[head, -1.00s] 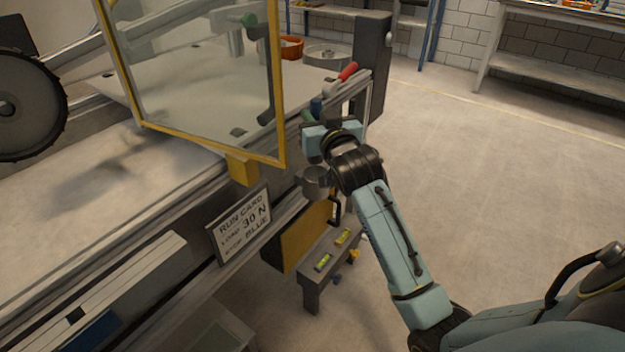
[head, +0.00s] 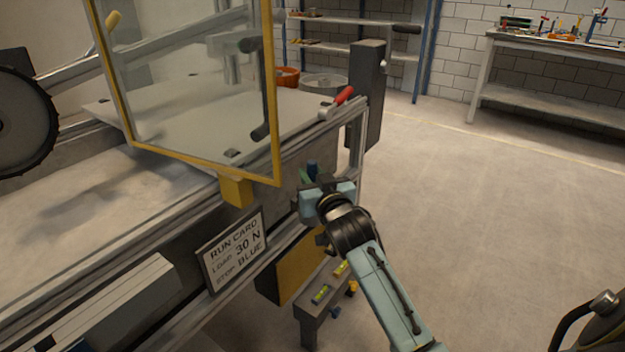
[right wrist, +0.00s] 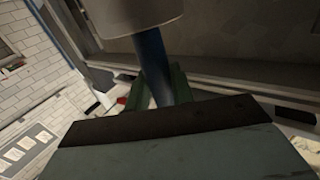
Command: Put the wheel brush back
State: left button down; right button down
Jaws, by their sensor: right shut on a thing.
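My right gripper (head: 308,180) is shut on the wheel brush, beside the bed's front rail. The brush's blue handle (head: 312,168) sticks up a little above the jaws. In the right wrist view the blue handle (right wrist: 152,65) stands between the green fingers (right wrist: 158,88). A pale grey cylinder (right wrist: 130,15) meets the handle's far end. I cannot tell whether it is the brush's own part or the cup on the rail. In the head view my gripper covers the cup's place. My left gripper is not in view.
A run card (head: 233,252) hangs on the front rail. A yellow-framed clear guard (head: 276,110) stands left of my gripper. A red-handled lever (head: 338,102) is on the bed's far corner. A small stand with levels (head: 312,312) is below.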

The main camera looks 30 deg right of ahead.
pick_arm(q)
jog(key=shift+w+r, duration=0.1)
pick_arm(e)
jog(key=c, duration=1.2)
grip_release()
jog(key=shift+f, duration=0.15)
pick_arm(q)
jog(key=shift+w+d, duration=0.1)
